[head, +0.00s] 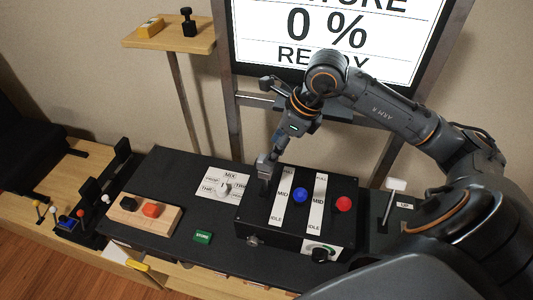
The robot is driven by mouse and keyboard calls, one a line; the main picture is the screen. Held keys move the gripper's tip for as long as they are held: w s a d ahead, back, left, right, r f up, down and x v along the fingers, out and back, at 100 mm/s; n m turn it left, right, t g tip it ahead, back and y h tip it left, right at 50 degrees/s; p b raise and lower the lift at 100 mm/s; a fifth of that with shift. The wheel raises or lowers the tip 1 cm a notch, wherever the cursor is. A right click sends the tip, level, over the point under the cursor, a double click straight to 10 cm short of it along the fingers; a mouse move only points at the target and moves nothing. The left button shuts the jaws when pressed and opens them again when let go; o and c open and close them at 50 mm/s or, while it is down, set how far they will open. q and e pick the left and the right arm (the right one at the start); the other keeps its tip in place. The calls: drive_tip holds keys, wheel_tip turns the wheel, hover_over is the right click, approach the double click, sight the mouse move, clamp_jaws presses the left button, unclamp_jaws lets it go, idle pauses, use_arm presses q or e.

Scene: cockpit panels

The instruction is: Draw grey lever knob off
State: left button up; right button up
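The black lever box (310,230) stands on the black console, with a blue knob (299,194) and a red knob (344,204) on its top beside white FULL/MID/IDLE strips. My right gripper (265,175) points down at the box's back left corner, left of the blue knob. Its fingers are small and dark here, and I cannot tell whether they hold anything. No grey lever knob shows clearly on the box top; the gripper may cover one. A small grey knob (253,240) sits low on the box's front left. My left gripper is not in view.
A white dial plate (223,186) lies left of the box, and a wooden block (145,215) with black and red knobs lies further left. A white-handled lever (394,188) stands at right. The screen (330,35) reads 0 % at the back. A small shelf (170,38) stands at back left.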

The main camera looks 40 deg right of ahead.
sight(266, 166)
drive_tip(key=p+x, duration=0.1)
drive_tip(key=x, duration=0.4)
drive_tip(key=shift+w+a+f, duration=0.1)
drive_tip(key=shift+f, duration=0.3)
drive_tip(key=shift+w+f, duration=0.15)
drive_tip(key=shift+f, duration=0.05)
drive_tip(key=c, duration=1.2)
drive_tip(key=o, duration=0.3)
clamp_jaws()
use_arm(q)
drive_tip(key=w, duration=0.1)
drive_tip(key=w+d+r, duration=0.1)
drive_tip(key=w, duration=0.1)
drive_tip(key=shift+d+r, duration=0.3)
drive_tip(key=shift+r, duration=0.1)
